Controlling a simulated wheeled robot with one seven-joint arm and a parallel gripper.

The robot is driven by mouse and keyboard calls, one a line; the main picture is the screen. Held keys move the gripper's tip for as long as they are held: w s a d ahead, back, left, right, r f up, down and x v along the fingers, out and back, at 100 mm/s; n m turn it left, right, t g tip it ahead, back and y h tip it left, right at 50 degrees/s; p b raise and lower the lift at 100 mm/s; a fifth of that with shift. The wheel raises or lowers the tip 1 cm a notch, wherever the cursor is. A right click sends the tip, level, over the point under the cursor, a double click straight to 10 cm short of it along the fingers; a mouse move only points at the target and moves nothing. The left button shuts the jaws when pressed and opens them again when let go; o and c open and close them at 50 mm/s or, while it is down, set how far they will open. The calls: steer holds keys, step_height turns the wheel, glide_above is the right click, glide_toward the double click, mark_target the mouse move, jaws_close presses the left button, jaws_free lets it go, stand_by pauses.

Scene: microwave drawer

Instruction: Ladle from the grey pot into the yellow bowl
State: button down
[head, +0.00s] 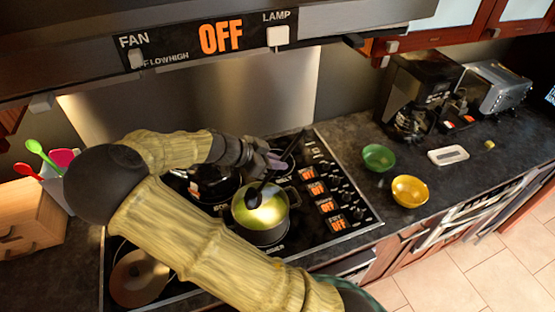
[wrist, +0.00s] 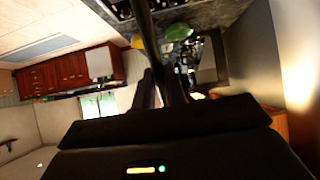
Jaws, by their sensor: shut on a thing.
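The grey pot (head: 282,218) stands on the stove and holds a yellow-green liquid. My gripper (head: 272,163) is above and behind the pot, shut on the dark ladle (head: 264,186). The ladle slants down from the gripper, and its head is over or in the liquid; I cannot tell how deep. In the wrist view the ladle's handle (wrist: 148,35) rises from between my fingers (wrist: 160,88). The yellow bowl (head: 410,192) sits on the counter right of the stove. Part of it also shows in the wrist view (wrist: 138,41).
A green bowl (head: 378,158) sits behind and left of the yellow bowl. A white dish (head: 448,156), a coffee maker (head: 413,92) and a toaster (head: 497,88) stand farther right. A black pot (head: 213,186) is left of the grey pot. The range hood (head: 200,50) hangs above.

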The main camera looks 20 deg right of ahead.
mark_target(271, 173)
steer(key=shift+s+f+b, duration=0.25)
steer(key=shift+f+b, duration=0.2)
steer(key=shift+f, duration=0.25)
steer(key=shift+w+d+f+b, duration=0.1)
steer(key=shift+w+f+b, duration=0.05)
steer(key=shift+f+b, duration=0.3)
steer(key=shift+w+d+f+b, duration=0.1)
steer(key=shift+f+b, duration=0.15)
steer(key=shift+f, duration=0.25)
steer(key=shift+s+d+f+b, duration=0.1)
steer(key=shift+s+f+b, duration=0.15)
steer(key=shift+f+b, duration=0.5)
step_height(271, 173, down, 6)
steer(key=b, duration=0.4)
steer(key=shift+w, duration=0.1)
